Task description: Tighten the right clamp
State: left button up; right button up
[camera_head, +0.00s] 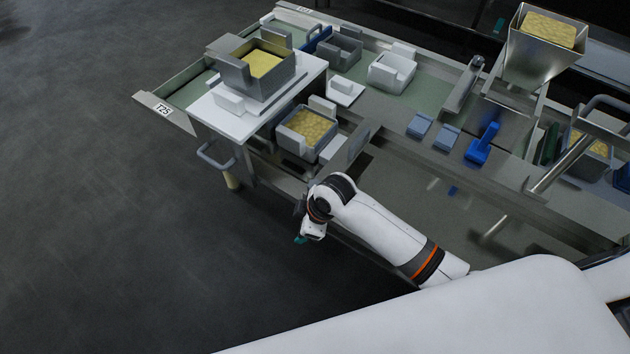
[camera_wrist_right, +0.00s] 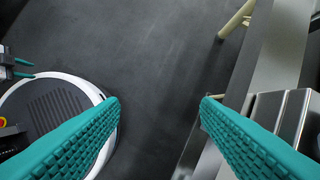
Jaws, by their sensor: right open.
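My right gripper (camera_head: 303,238) hangs beside the near edge of the workbench in the head view, over the floor side. In the right wrist view its two teal fingers (camera_wrist_right: 160,100) are wide apart with only dark floor between them. My left gripper (camera_wrist_right: 22,68) shows at the far left edge of the right wrist view, its teal tips apart and nothing seen between them. I cannot surely identify the right clamp. A metal block (camera_wrist_right: 283,112) on the bench side stands near one right fingertip in the wrist view; I cannot tell whether they touch.
The bench carries a cheese-filled mould (camera_head: 262,62) on a white board, a second filled mould (camera_head: 306,133), a white mould (camera_head: 391,72) and a blue handle (camera_head: 483,145). A steel hopper (camera_head: 538,50) stands at the upper right. A looped handle (camera_head: 213,158) sticks out near the bench corner. The left floor is clear.

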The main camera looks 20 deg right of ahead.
aim_at(315, 182)
jog(key=w+d+r+n+g+h, duration=0.1)
jog(key=w+d+r+n, duration=0.1)
jog(key=w+r+n, duration=0.3)
jog(key=d+r+n+g+h+b, duration=0.1)
jog(key=r+n, duration=0.3)
jog(key=r, duration=0.3)
jog(key=w+d+r+n+h, duration=0.1)
jog(key=w+d+r+n, duration=0.1)
jog(key=w+r+n, duration=0.3)
jog(key=shift+m, duration=0.5)
jog(key=f, duration=0.3)
jog(key=s+f, duration=0.1)
jog(key=f, duration=0.3)
jog(key=s+f+b, duration=0.1)
jog(key=f, duration=0.3)
jog(key=shift+s+f, duration=0.15)
jog(key=shift+s, duration=0.05)
